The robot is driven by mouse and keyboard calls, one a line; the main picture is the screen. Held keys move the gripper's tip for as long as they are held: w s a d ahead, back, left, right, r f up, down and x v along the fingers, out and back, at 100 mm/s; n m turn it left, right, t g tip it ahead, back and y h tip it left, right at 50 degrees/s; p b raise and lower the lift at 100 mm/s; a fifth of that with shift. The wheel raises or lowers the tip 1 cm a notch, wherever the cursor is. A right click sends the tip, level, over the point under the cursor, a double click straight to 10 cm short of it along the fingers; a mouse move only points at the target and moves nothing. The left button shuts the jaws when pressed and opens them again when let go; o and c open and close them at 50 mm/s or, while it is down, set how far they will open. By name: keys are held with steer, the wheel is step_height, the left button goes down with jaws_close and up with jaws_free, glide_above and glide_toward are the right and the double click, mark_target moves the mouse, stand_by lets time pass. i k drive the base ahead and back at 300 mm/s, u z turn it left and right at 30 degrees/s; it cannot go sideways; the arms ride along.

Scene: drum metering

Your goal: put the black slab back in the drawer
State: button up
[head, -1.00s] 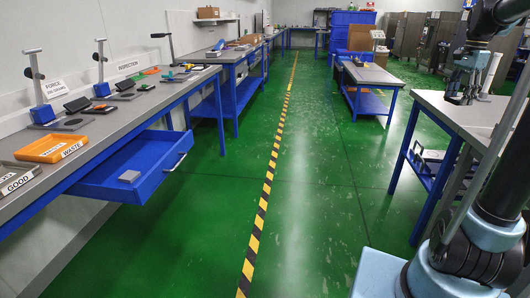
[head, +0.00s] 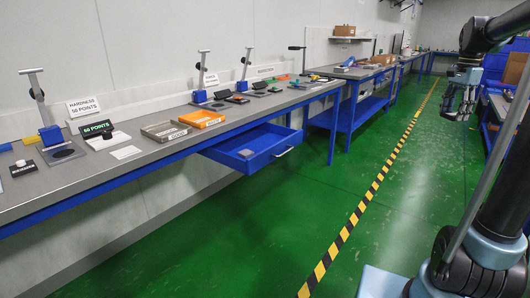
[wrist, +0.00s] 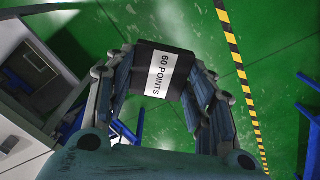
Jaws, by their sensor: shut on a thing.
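My gripper (wrist: 160,88) is shut on a black slab (wrist: 147,55) with a white label reading "60 POINTS"; its fingers press it from both sides in the wrist view. In the head view my gripper (head: 462,105) hangs at the upper right, over the green floor, far from the drawer; the slab cannot be made out there. The blue drawer (head: 262,146) is pulled open under the long left bench. A small grey block lies in it (head: 246,153).
The long grey bench (head: 150,152) carries test stands, an orange tray (head: 202,118), a grey tray (head: 165,131) and a "60 POINTS" display (head: 96,128). The floor between bench and striped line (head: 365,205) is clear. Another bench stands at the right edge.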

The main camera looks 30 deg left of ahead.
mark_target(266, 147)
steer(key=u, duration=1.5)
steer(key=i, duration=1)
steer(key=z, duration=0.05)
